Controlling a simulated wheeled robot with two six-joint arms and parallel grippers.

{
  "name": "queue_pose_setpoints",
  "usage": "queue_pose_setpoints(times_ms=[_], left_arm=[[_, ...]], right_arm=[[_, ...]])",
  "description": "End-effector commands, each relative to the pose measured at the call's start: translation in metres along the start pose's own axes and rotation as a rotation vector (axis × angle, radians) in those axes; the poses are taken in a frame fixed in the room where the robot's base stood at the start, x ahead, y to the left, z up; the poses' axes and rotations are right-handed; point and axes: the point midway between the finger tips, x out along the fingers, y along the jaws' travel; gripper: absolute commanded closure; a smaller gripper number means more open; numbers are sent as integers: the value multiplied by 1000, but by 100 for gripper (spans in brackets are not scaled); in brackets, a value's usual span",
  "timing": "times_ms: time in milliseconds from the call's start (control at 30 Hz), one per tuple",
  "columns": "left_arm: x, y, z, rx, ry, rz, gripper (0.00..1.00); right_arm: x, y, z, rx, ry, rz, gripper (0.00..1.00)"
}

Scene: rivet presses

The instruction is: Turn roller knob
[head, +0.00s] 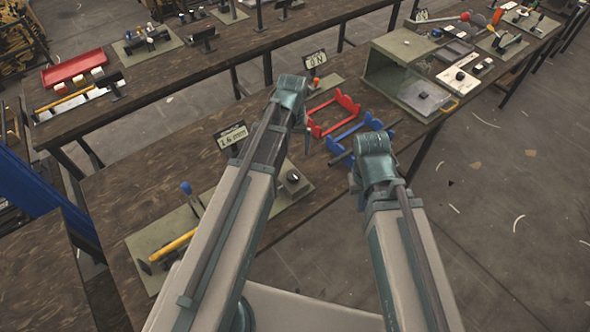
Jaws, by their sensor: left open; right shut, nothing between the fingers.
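A dark round knob (294,177) stands on a green base plate (303,191), just right of my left forearm. My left arm crosses over this station and covers its middle. My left gripper (307,140) is open beyond the knob; only a slim part shows below the arm's end. My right gripper (376,150) is shut and empty at the end of my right arm, to the right of the knob and apart from it. My own arm hides most of its fingers. Whether the knob is the roller's own cannot be told.
A sign (232,135), a blue-handled lever (190,193) and a yellow-handled tool (173,245) stand left of my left arm. Red (333,112) and blue (354,131) racks lie beyond the arms, near a green open box (398,65). Bare floor lies at right.

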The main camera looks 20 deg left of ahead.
Motion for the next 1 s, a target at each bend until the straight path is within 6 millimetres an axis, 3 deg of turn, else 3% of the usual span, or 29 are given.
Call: queue_pose_setpoints(times_ms=[267, 1000], left_arm=[[24, 0, 0, 1, 0, 0, 11], [123, 0, 0, 1, 0, 0, 11]], right_arm=[[24, -2, -2, -4, 0, 1, 100], [122, -11, -7, -4, 0, 1, 100]])
